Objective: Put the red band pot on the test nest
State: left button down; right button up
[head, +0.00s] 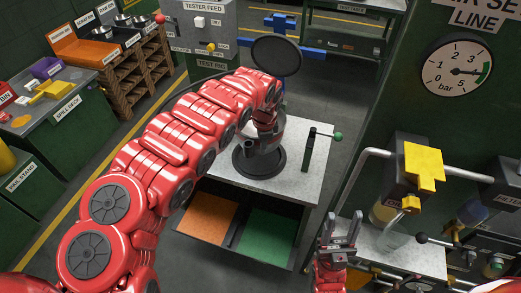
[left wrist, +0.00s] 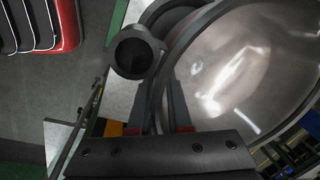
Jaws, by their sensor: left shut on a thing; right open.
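The test nest is a dark ring (head: 252,168) on the grey bench top. My left gripper (head: 264,138) is just above it, partly hidden by my red arm. In the left wrist view its two fingers (left wrist: 178,108) are shut at the dark rim of a wide, shiny grey pot (left wrist: 245,75). No red band shows on the pot. In the head view the pot is mostly hidden, and I cannot tell whether it touches the nest. My right gripper (head: 340,232) is open and empty at the lower right, fingers pointing up.
A dark round disc (head: 276,55) is above and behind, by the test rig (head: 205,30). Orange (head: 207,218) and green (head: 266,238) trays lie below the bench top. A pressure gauge (head: 457,68) and yellow-topped unit (head: 424,165) are right.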

pick_arm(q)
jog(key=f, duration=0.3)
jog(key=f+p, duration=0.1)
jog(key=shift+s+d+f, duration=0.1)
jog(key=shift+s+f, duration=0.15)
jog(key=shift+f, duration=0.1)
jog(key=shift+w+f, duration=0.1)
jog(key=shift+f, duration=0.1)
jog(key=shift+f+p, duration=0.35)
jog(key=shift+f, duration=0.05)
notch_tip(320, 180, down, 3)
jog(key=shift+r, duration=0.15)
